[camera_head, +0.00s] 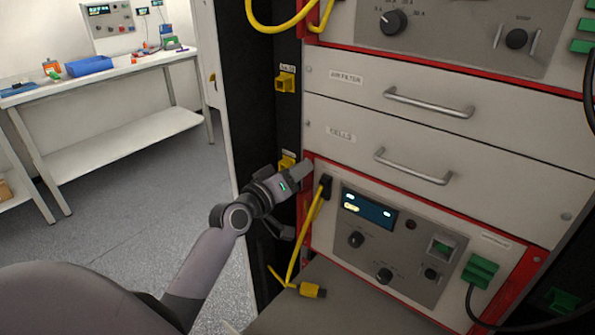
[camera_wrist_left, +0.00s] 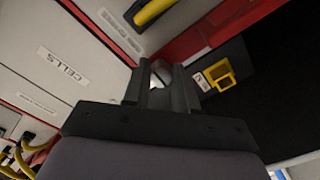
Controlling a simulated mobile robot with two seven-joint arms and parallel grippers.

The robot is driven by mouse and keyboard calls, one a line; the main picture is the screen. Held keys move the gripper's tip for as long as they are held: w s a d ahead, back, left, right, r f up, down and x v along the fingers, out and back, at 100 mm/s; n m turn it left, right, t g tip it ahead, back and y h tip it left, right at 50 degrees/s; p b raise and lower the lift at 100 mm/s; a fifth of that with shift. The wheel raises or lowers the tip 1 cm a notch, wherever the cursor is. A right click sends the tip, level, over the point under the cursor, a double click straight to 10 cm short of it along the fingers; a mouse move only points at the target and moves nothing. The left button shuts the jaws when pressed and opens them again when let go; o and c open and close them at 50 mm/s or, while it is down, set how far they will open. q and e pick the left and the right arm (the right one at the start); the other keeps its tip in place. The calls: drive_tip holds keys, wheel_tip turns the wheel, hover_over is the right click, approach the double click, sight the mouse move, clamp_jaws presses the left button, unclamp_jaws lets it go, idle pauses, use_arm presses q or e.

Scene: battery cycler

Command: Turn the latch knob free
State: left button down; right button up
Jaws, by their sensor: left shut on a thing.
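The latch knob (camera_wrist_left: 161,71) shows in the left wrist view as a small rounded pale metal piece between my fingertips, at the red edge of the cabinet panel. My left gripper (camera_wrist_left: 162,88) is shut on it. In the head view my left gripper (camera_head: 302,173) reaches the left edge of the lower panel, just below the CELLS drawer (camera_head: 345,134). There the knob is hidden behind the fingers. I cannot tell how far the knob is turned. My right gripper is not in view.
A yellow cable (camera_head: 305,237) is plugged in close below the gripper, with a loose yellow plug (camera_head: 313,291) on the grey ledge. A yellow socket (camera_head: 285,82) sits on the black post. A control panel (camera_head: 400,240) is at right. A white workbench (camera_head: 110,72) stands back left.

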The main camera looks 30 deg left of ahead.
use_arm(q)
drive_tip(key=shift+f+n, duration=0.1)
drive_tip(key=shift+n, duration=0.5)
drive_tip(key=c, duration=0.9)
unclamp_jaws()
drive_tip(key=s+b, duration=0.1)
drive_tip(key=s, duration=0.6)
drive_tip(key=shift+a, duration=0.25)
drive_tip(key=shift+s, duration=0.2)
